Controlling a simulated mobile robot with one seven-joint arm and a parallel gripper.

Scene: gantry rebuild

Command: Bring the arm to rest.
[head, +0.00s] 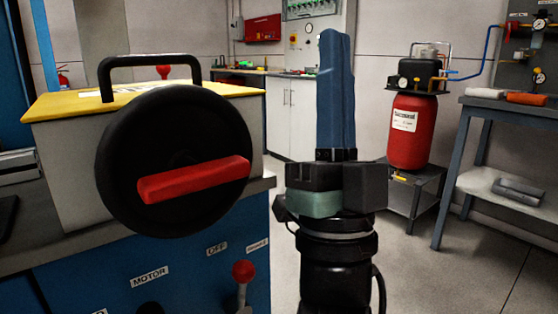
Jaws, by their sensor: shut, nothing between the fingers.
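My gripper (337,95) stands upright in the middle of the head view, with its blue fingers pointing up. The fingers are pressed together and hold nothing. My dark wrist and forearm (338,262) come up from the bottom edge below it. The gripper is apart from the machine to its left, with a gap of floor and background between them in the picture.
At left is a blue machine with a yellow-topped box (50,104), a black disc with a red handle (190,181), and a red-knobbed lever (243,273). A red tank (410,132) and grey workbench (480,103) stand right. Open floor (430,275) lies at lower right.

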